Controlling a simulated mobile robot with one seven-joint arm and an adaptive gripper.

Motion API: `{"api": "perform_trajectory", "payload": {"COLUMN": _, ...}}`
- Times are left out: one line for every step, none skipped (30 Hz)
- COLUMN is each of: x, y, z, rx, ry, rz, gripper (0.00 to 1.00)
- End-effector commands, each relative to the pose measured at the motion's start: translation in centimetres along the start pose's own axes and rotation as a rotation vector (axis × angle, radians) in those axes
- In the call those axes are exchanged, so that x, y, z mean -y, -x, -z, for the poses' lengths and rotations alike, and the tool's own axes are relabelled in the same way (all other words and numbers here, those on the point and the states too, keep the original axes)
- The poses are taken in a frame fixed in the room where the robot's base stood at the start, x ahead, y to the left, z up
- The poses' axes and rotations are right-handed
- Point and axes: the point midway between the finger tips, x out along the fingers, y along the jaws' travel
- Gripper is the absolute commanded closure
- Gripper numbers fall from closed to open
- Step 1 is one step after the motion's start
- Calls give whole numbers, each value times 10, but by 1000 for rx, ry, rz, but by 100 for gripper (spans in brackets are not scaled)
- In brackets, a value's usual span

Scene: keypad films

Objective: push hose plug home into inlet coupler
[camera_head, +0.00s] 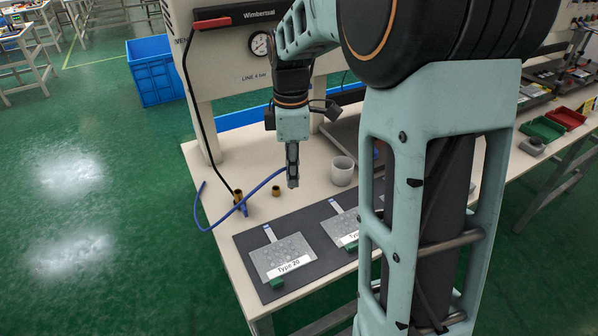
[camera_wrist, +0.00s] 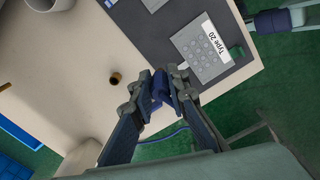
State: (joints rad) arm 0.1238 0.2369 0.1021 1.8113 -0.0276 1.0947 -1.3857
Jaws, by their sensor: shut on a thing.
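My gripper (camera_head: 292,180) is above the table, left of the white cup. In the wrist view my gripper (camera_wrist: 162,86) is shut on a dark blue piece (camera_wrist: 161,92), which looks like the hose plug. A blue hose (camera_head: 262,183) runs from the fingers down and left past the table edge; part of it shows in the wrist view (camera_wrist: 165,138). A short brass coupler (camera_head: 276,190) stands upright on the table just left of my fingertips, apart from them; it also shows in the wrist view (camera_wrist: 115,78). A second brass fitting (camera_head: 238,196) stands farther left, where a black hose comes down.
A white cup (camera_head: 342,171) stands right of my gripper. A dark mat (camera_head: 318,236) at the front carries a grey plate (camera_head: 283,252) labelled Type 20. A panel with a gauge (camera_head: 260,44) rises behind.

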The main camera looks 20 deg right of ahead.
Motion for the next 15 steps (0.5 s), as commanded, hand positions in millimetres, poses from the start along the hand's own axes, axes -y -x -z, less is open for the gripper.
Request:
{"api": "perform_trajectory", "payload": {"x": -3, "y": 2, "z": 6, "rx": 0, "ry": 3, "rz": 1, "gripper": 100}}
{"api": "perform_trajectory", "payload": {"x": -5, "y": 2, "z": 10, "rx": 0, "ry": 3, "rz": 1, "gripper": 100}}
{"api": "perform_trajectory", "payload": {"x": -7, "y": 2, "z": 14, "rx": 0, "ry": 4, "rz": 1, "gripper": 100}}
{"api": "perform_trajectory", "payload": {"x": -9, "y": 2, "z": 17, "rx": 0, "ry": 3, "rz": 1, "gripper": 100}}
{"api": "perform_trajectory", "payload": {"x": -11, "y": 2, "z": 20, "rx": 0, "ry": 2, "rz": 1, "gripper": 100}}
{"api": "perform_trajectory", "payload": {"x": -13, "y": 2, "z": 25, "rx": -1, "ry": 3, "rz": 1, "gripper": 100}}
{"api": "perform_trajectory", "payload": {"x": -15, "y": 2, "z": 28, "rx": -1, "ry": 4, "rz": 1, "gripper": 100}}
{"api": "perform_trajectory", "payload": {"x": -17, "y": 2, "z": 31, "rx": -1, "ry": 3, "rz": 1, "gripper": 100}}
{"api": "perform_trajectory", "payload": {"x": -19, "y": 2, "z": 35, "rx": -1, "ry": 3, "rz": 2, "gripper": 100}}
{"api": "perform_trajectory", "payload": {"x": -21, "y": 2, "z": 38, "rx": -1, "ry": 3, "rz": 2, "gripper": 100}}
{"api": "perform_trajectory", "payload": {"x": -23, "y": 2, "z": 41, "rx": -1, "ry": 3, "rz": 1, "gripper": 100}}
{"api": "perform_trajectory", "payload": {"x": -25, "y": 2, "z": 45, "rx": -1, "ry": 2, "rz": 2, "gripper": 100}}
{"api": "perform_trajectory", "payload": {"x": -27, "y": 2, "z": 49, "rx": -1, "ry": 2, "rz": 2, "gripper": 100}}
{"api": "perform_trajectory", "payload": {"x": -29, "y": 2, "z": 52, "rx": -1, "ry": 3, "rz": 1, "gripper": 100}}
{"api": "perform_trajectory", "payload": {"x": -31, "y": 2, "z": 56, "rx": 0, "ry": 3, "rz": 1, "gripper": 100}}
